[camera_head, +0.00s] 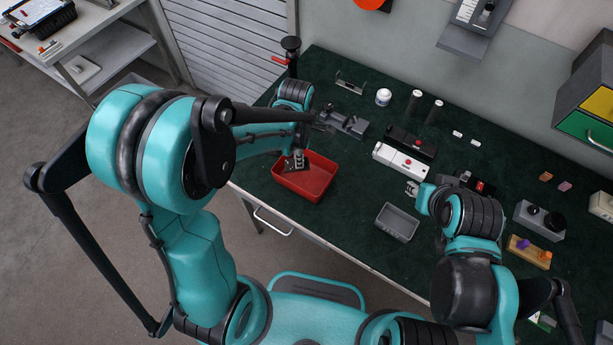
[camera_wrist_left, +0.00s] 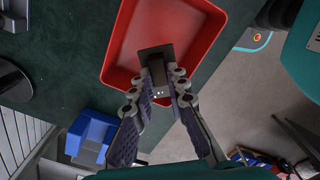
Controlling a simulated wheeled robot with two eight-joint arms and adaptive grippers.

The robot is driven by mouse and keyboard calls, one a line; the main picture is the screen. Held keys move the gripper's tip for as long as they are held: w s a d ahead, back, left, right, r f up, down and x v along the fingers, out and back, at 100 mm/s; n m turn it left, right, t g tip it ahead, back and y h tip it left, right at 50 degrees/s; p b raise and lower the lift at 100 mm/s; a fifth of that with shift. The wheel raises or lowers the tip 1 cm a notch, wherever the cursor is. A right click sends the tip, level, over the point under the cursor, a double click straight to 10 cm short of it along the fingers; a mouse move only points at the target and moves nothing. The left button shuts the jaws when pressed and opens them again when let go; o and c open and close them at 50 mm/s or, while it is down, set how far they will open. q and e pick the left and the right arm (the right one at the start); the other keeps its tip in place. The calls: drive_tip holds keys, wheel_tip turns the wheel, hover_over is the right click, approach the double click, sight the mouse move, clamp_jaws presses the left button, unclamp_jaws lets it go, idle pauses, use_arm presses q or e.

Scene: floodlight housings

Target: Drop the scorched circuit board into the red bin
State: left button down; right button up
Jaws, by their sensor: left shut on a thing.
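The red bin (camera_head: 318,182) stands near the front edge of the green-topped bench, and it fills the upper middle of the left wrist view (camera_wrist_left: 212,22). My left gripper (camera_head: 297,161) is over the bin, toward its left side. In the left wrist view its fingers (camera_wrist_left: 160,88) are shut on a small dark board (camera_wrist_left: 153,54), the circuit board, held with the bin's floor behind it. Scorch marks cannot be made out. My right gripper (camera_head: 412,188) is low over the bench, right of the bin; its fingers are too small to read.
A grey tray (camera_head: 397,222) stands right of the red bin. A white housing (camera_head: 402,160) and a black one (camera_head: 411,142) lie behind it. A grey fixture (camera_head: 343,124) is behind the bin. In the left wrist view a blue container (camera_wrist_left: 88,136) is below the bench edge.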

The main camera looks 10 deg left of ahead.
use_arm(q)
wheel_tip(320, 180, down, 2)
drive_tip(key=shift+f+b, duration=0.15)
drive_tip(key=shift+b, duration=0.4)
drive_tip(key=c, duration=1.4)
unclamp_jaws()
drive_tip(key=shift+r, duration=0.2)
wheel_tip(320, 180, up, 12)
drive_tip(key=shift+f, duration=0.1)
